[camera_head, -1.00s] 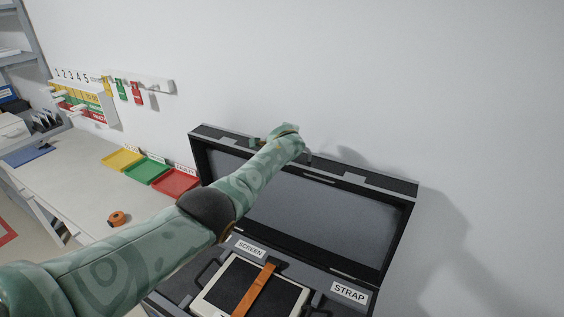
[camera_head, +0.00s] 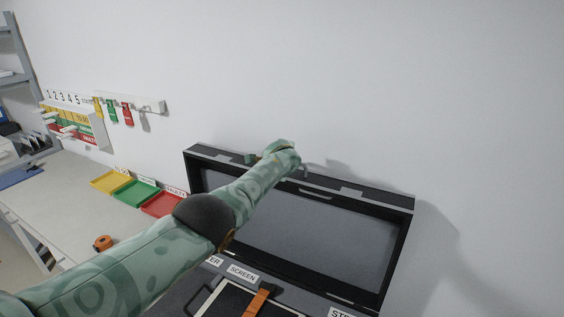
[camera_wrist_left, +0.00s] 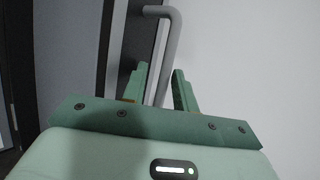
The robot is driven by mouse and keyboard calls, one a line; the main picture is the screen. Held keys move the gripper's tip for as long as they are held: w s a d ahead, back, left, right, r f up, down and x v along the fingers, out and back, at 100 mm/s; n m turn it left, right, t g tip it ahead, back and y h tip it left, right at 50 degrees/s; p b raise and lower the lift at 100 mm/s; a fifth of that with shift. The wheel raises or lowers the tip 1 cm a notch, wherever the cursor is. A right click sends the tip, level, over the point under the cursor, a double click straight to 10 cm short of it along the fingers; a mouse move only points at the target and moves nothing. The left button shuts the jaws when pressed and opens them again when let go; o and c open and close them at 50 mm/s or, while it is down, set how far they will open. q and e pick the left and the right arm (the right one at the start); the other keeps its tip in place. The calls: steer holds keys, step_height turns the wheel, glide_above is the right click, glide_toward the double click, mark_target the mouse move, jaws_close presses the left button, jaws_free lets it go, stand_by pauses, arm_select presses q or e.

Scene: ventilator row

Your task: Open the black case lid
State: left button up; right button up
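The black case (camera_head: 185,307) stands on the bench at the bottom of the head view. Its lid (camera_head: 330,229) is raised, about upright near the wall, with its grey inner face showing. My left arm reaches across the lid to its top edge, and my left gripper (camera_head: 301,168) is at that edge. In the left wrist view a grey bent handle bar (camera_wrist_left: 172,45) runs between the fingers of this gripper (camera_wrist_left: 160,82). A gap shows beside the bar, so the fingers look open around it. My right gripper is not in view.
A screen with an orange strap (camera_head: 258,300) lies in the case base. Yellow (camera_head: 110,182), green (camera_head: 137,194) and red (camera_head: 163,205) trays and an orange roll (camera_head: 103,243) are on the bench to the left. The wall is close behind the lid.

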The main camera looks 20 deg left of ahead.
arm_select(q)
steer(key=shift+s+f, duration=0.1)
steer(key=shift+f, duration=0.05)
steer(key=shift+r+p, duration=0.2)
steer(key=shift+p, duration=0.2)
steer(key=p+v, duration=1)
steer(key=v, duration=0.6)
